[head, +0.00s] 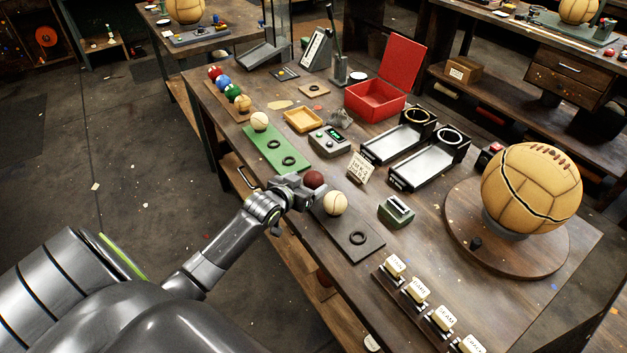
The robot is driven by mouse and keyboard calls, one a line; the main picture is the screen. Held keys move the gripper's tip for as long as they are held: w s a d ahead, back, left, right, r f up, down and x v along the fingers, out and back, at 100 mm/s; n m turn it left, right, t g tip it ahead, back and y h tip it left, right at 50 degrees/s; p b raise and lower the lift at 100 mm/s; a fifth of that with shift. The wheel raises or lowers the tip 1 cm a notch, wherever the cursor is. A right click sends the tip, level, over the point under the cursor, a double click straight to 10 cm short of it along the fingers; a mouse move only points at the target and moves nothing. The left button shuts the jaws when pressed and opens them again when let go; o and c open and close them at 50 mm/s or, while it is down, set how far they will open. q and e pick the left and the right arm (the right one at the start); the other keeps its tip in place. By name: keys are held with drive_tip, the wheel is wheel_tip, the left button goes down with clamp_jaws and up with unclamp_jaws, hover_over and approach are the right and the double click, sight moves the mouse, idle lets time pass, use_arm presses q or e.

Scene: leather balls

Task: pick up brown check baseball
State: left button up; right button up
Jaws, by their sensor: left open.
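A dark reddish-brown ball (313,179), the only brown small ball I see, is at the far end of the dark mat (343,231). Any check pattern is too small to make out. My left gripper (309,190) is open right at this ball, its fingers covering the ball's lower part. I cannot tell whether the fingers touch it or what lies directly under it. A cream baseball (335,203) sits on the same mat just right of the gripper. My right gripper is not in view.
A green mat (276,152) with a cream ball (260,121) lies beyond the gripper. A small green device (396,211), a sign card (360,168), metal trays (398,143) and a big ball (532,187) on a round stand are to the right. Labelled blocks (419,290) line the near edge.

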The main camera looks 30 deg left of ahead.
sight(314, 179)
use_arm(q)
drive_tip(key=shift+d+x, duration=0.2)
drive_tip(key=shift+x, duration=1.95)
drive_tip(key=c, duration=1.1)
wheel_tip(314, 179, up, 10)
drive_tip(key=shift+r, duration=0.1)
